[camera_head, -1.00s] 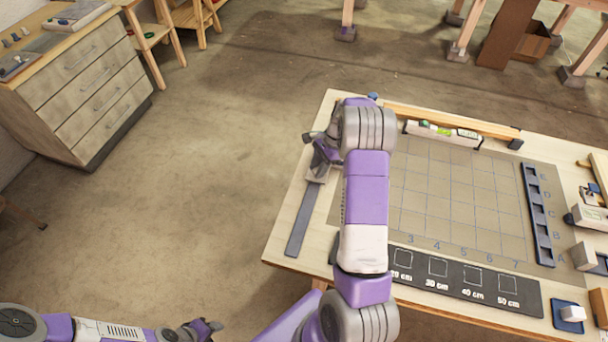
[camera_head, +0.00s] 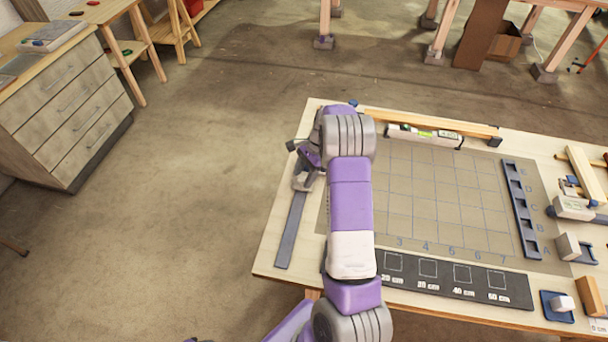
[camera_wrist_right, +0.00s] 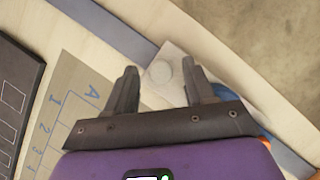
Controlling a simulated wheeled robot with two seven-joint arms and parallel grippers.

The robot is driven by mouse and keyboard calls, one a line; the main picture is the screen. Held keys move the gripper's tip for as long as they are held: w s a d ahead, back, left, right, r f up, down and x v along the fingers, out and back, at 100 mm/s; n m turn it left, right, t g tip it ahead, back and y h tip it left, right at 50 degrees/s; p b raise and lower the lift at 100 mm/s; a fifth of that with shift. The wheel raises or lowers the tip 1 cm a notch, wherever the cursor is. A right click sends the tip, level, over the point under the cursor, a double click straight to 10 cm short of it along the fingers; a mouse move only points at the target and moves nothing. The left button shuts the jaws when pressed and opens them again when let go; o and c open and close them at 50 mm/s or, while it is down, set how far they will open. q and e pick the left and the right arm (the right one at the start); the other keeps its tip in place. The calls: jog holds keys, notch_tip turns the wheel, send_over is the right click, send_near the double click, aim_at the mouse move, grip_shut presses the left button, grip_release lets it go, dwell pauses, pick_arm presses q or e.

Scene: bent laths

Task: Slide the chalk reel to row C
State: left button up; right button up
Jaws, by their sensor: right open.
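The right gripper (camera_head: 306,172) is over the left side of the table, above a grey-blue rail (camera_head: 290,232). In the right wrist view its two fingers (camera_wrist_right: 160,88) are apart. Between and beyond their tips is a pale block with a round knob (camera_wrist_right: 163,74), which sits at the rail (camera_wrist_right: 105,22). A blue rounded part (camera_wrist_right: 230,92) shows partly behind the right-hand finger; block and blue part look like the chalk reel, but I cannot be sure. Contact cannot be told. Only a sliver of the left gripper (camera_head: 192,340) shows at the bottom edge.
The gridded mat (camera_head: 455,215) lies right of the rail, with row letters beside a dark slotted strip (camera_head: 521,208). A dark size board (camera_head: 440,280) lies in front. A level (camera_head: 425,136) and wooden bar (camera_head: 440,122) lie at the back. My right forearm hides the mat's left part.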

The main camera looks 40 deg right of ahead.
jog(key=v, duration=0.7)
jog(key=shift+p, duration=0.4)
